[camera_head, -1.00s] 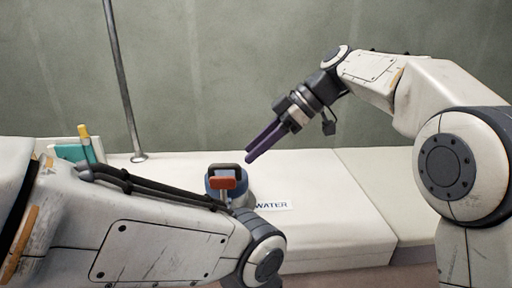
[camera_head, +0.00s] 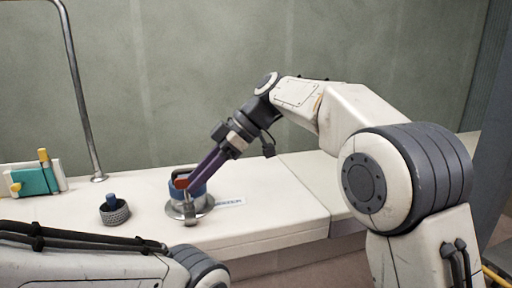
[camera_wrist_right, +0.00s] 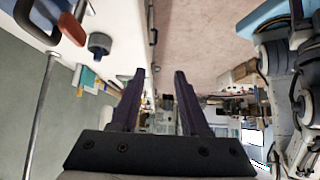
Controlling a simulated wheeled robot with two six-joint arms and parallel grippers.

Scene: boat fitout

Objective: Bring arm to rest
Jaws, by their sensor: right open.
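My right gripper (camera_head: 201,176) is open. In the head view its dark purple fingers overlap the blue round fitting with a red-and-black handle (camera_head: 180,182), which sits on a metal flange on the white deck. The right wrist view shows nothing between the fingers (camera_wrist_right: 160,76); the red-and-black handle (camera_wrist_right: 73,28) is off to the upper left, apart from them. A dark knurled cap with a blue knob (camera_head: 114,210) stands on the deck left of the fitting. My left arm crosses the lower left of the head view; its gripper is out of frame.
A label (camera_head: 230,202) lies on the white deck (camera_head: 275,210) right of the fitting. A metal pole (camera_head: 83,110) rises at the back left. A teal-and-white item with yellow parts (camera_head: 35,180) stands at far left. A green-grey wall closes the back.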

